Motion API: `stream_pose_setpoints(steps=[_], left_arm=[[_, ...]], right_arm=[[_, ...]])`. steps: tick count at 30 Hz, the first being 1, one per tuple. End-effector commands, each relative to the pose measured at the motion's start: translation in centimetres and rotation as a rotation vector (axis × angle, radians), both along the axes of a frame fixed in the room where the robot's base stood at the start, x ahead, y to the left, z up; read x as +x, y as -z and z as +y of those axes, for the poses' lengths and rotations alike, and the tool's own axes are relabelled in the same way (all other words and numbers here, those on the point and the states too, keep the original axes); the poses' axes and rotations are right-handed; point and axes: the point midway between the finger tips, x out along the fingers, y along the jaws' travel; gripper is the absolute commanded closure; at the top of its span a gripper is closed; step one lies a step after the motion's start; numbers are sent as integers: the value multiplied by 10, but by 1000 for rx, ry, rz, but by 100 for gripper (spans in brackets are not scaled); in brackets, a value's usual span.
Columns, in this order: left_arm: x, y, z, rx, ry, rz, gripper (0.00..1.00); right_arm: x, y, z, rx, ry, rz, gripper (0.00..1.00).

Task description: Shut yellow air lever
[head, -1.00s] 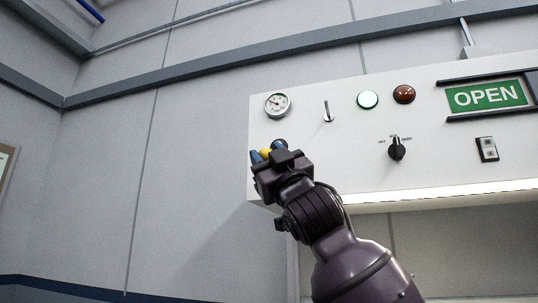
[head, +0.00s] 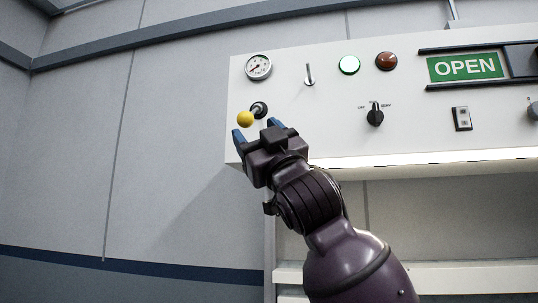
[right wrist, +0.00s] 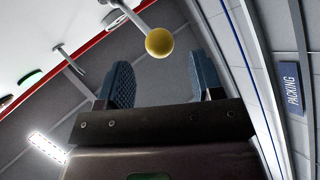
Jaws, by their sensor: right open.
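The yellow air lever has a yellow ball knob (head: 245,119) on a short metal rod from a dark round mount (head: 259,109) on the white panel's left part. The rod points left and slightly down in the head view. My right gripper (head: 255,130) is open just below the knob, its blue fingertips pointing up. In the right wrist view the yellow knob (right wrist: 159,42) shows beyond and between the two open fingers (right wrist: 165,80), with nothing held. Whether a finger touches the knob I cannot tell. My left gripper is not in view.
The white panel (head: 300,130) also carries a gauge (head: 258,67), a toggle switch (head: 309,75), a green lamp (head: 349,65), a red lamp (head: 386,61), a rotary selector (head: 375,114), a rocker switch (head: 462,118) and an OPEN sign (head: 465,67). Left of the panel is bare wall.

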Motion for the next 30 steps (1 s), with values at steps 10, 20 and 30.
stream_pose_setpoints(steps=[10,20,30], left_arm=[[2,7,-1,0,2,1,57],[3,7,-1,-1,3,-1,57],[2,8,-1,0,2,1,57]], right_arm=[[-25,36,-19,0,0,1,39],[-30,40,-22,0,0,1,39],[-29,40,-22,-1,0,1,39]])
